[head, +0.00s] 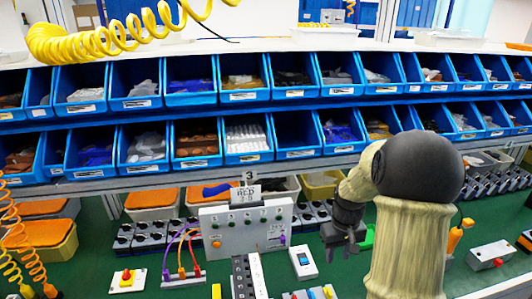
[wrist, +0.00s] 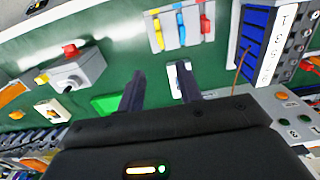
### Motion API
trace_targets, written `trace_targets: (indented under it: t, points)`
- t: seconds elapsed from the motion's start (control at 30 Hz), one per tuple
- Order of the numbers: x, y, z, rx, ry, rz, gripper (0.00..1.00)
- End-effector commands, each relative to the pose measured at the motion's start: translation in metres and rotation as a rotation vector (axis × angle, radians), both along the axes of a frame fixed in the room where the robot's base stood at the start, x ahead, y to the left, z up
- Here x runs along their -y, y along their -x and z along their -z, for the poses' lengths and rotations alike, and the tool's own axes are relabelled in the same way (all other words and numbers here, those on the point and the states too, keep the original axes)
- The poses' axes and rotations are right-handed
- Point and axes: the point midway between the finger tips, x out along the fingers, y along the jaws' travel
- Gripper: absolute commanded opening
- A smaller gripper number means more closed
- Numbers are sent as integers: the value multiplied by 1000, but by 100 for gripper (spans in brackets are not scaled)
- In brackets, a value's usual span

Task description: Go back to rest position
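My gripper (head: 342,240) hangs over the green work surface, right of the grey control panel (head: 245,228). In the wrist view, the two dark fingers of my gripper (wrist: 160,72) are spread apart with nothing between them. A small white box with a blue and dark face (head: 303,262) stands on the surface left of my gripper. In the wrist view this white box (wrist: 173,82) is partly hidden behind one finger. A green block (head: 368,237) lies close to my gripper, and it shows beside the other finger in the wrist view (wrist: 104,103).
Blue bins (head: 242,95) line two shelves above the work surface. Several black rotary switches (head: 150,238) stand in rows at the back. A grey box with a red button (head: 490,255) is at right. Yellow coiled cables (head: 100,42) hang at upper left. Green surface is bare between items.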

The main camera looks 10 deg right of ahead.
Motion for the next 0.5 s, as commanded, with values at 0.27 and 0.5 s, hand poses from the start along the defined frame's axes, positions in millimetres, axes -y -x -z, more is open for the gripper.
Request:
trace_targets:
  t: [0.27,0.5]
  points:
    - [-63,39,-23,84,22,-4,35]
    - [-122,103,-38,198,7,19,35]
